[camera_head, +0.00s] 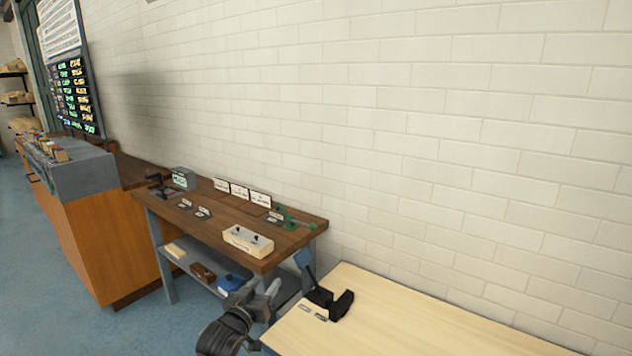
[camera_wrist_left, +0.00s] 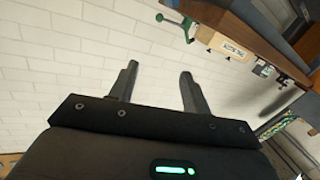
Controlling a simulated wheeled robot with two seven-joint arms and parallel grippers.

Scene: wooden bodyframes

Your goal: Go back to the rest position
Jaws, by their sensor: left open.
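My left gripper (camera_head: 261,289) is low in the head view, in front of the dark wooden workbench (camera_head: 213,216) and left of the pale wooden table (camera_head: 420,325). In the left wrist view my left gripper (camera_wrist_left: 161,78) shows its two fingers spread apart with nothing between them. The white brick wall (camera_wrist_left: 85,50) fills the background behind the fingers. My right gripper is not in view.
The workbench holds a cream box (camera_head: 248,241), a green tool (camera_head: 292,218), small signs and a grey display (camera_head: 184,178). A black bracket-like thing (camera_head: 330,303) is at the pale table's left end. Most of that tabletop is clear.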

